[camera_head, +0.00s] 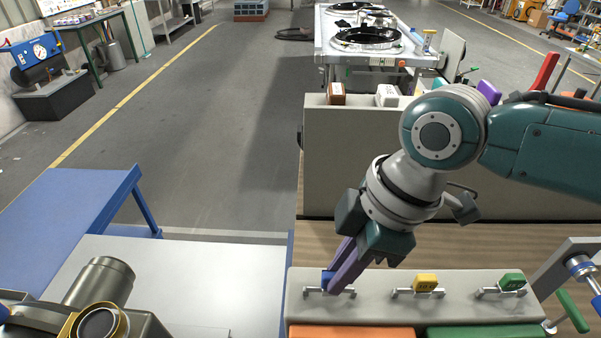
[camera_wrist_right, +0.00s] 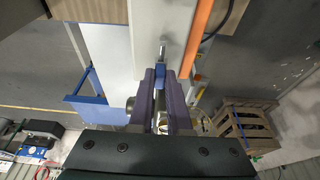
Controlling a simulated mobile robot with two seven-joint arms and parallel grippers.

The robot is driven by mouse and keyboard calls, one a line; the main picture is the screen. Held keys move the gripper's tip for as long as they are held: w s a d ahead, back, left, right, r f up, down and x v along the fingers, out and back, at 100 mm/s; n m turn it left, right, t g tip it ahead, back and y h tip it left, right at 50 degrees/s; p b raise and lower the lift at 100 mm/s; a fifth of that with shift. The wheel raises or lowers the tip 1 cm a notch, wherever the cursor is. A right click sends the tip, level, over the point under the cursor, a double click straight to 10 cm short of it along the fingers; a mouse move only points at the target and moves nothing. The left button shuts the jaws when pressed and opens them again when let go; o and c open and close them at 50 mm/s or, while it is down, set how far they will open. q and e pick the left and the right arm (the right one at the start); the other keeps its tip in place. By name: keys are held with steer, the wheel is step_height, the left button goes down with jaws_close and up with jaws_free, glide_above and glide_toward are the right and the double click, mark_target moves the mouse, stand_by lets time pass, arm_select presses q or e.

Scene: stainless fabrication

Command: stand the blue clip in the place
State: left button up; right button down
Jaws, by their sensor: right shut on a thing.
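The blue clip (camera_head: 327,278) is between the purple fingers of my right gripper (camera_head: 338,281), at the left metal holder (camera_head: 312,291) on the pale grey rail (camera_head: 370,306). The gripper is shut on the clip. In the right wrist view, the blue clip (camera_wrist_right: 160,72) shows between the fingertips of the right gripper (camera_wrist_right: 161,80). The fingers hide part of the clip and holder, so I cannot tell how fully it is seated. My left gripper does not show clearly in either view.
A yellow clip (camera_head: 426,282) and a green clip (camera_head: 512,281) stand in the other holders on the rail. Orange (camera_head: 350,332) and green (camera_head: 478,332) blocks lie in front. A grey panel (camera_head: 335,160) stands behind.

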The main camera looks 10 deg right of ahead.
steer(key=c, duration=0.8)
jaws_free()
steer(key=b+v, duration=0.1)
steer(key=v, duration=0.9)
